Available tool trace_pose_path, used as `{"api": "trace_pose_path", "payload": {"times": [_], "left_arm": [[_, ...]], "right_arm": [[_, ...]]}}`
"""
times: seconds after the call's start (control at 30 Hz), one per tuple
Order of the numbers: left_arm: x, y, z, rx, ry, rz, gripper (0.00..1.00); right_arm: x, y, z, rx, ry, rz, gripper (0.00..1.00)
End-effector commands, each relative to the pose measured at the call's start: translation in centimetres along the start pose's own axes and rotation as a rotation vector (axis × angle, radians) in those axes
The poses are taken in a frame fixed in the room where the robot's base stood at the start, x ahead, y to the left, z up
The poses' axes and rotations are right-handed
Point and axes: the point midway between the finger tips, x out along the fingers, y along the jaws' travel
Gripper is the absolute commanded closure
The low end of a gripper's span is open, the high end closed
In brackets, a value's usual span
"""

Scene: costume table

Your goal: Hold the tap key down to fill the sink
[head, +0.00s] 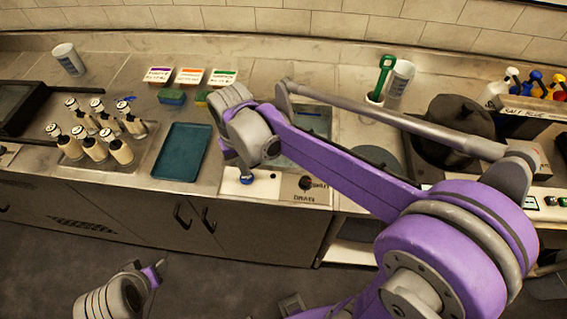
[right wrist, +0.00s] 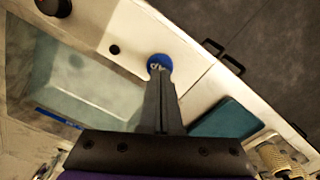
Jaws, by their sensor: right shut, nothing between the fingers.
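The blue round tap key (head: 247,179) sits on the pale front ledge of the sink; it also shows in the right wrist view (right wrist: 160,60). My right gripper (right wrist: 158,70) is shut and empty, pointing down with its fingertips at the key and overlapping its near edge. Whether they press it I cannot tell. The sink (right wrist: 85,85) is a rectangular basin with a pale blue-green inside and a blue strip along one wall. I cannot tell how much water it holds. My left gripper (head: 158,264) is low at the left, away from the counter, its fingers unclear.
A dark knob (head: 306,183) is on the ledge right of the key. A teal tray (head: 182,152) and several bottles (head: 121,152) stand left of the sink. A dark pot (head: 455,120) and a green-handled tool (head: 384,72) are to the right. Cabinet doors (head: 150,215) lie below.

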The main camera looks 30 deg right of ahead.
Motion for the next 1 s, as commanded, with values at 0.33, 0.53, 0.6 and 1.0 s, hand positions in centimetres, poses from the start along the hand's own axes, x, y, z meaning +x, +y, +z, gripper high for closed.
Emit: {"api": "trace_pose_path", "payload": {"times": [0.33,0.53,0.6,1.0], "left_arm": [[0.0,0.0,0.0,0.0,0.0,0.0,0.5],[0.0,0.0,0.0,0.0,0.0,0.0,0.5],[0.0,0.0,0.0,0.0,0.0,0.0,0.5],[0.7,0.0,0.8,0.0,-0.007,0.0,0.5]], "right_arm": [[0.0,0.0,0.0,0.0,0.0,0.0,1.0],[0.0,0.0,0.0,0.0,0.0,0.0,1.0],[0.1,0.0,0.0,0.0,0.0,0.0,1.0],[1.2,0.0,0.0,0.0,-0.001,0.0,1.0]]}}
